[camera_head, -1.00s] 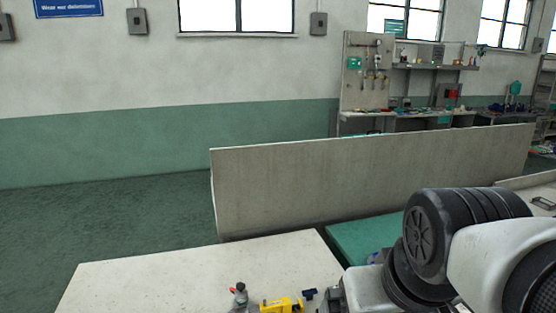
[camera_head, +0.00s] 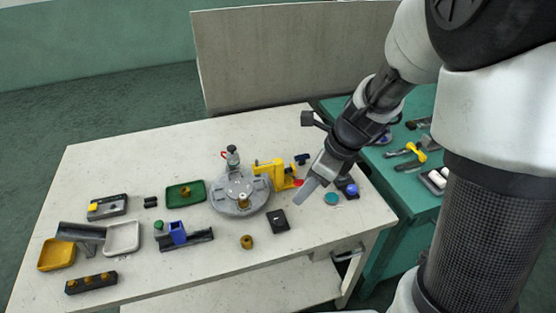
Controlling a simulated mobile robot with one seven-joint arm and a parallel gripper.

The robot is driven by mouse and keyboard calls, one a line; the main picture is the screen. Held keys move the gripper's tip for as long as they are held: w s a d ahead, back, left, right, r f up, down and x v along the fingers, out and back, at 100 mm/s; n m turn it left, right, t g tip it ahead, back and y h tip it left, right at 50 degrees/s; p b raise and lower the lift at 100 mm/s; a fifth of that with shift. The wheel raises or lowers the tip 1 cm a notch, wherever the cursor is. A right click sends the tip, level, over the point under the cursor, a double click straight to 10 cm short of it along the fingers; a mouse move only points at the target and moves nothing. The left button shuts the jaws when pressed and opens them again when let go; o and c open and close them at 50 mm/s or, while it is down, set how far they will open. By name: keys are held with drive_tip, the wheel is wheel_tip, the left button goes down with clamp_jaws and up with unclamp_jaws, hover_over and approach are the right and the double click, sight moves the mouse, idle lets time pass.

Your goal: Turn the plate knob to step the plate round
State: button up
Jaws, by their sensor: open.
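A round grey plate (camera_head: 226,204) lies on the white table in the head view, with small fittings on top. A small dark upright part with a red bit (camera_head: 232,156) stands at its back edge; I cannot tell which part is the plate knob. A yellow bracket (camera_head: 268,170) stands at the plate's right side and reaches over its edge. My gripper (camera_head: 306,189) is open, above the table to the right of the plate and apart from it. It points down and left, and a grey finger shows.
A green tray (camera_head: 172,198), a yellow tray (camera_head: 47,262), a white tray (camera_head: 122,247) and a blue block (camera_head: 177,232) lie left of the plate. A black square (camera_head: 277,221) lies before it. A grey panel (camera_head: 290,60) stands behind. A green table (camera_head: 385,225) is at right.

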sight(280, 218)
drive_tip(key=b+x, duration=0.5)
drive_tip(key=x, duration=1.2)
drive_tip(key=shift+f, duration=0.1)
drive_tip(key=c, duration=1.1)
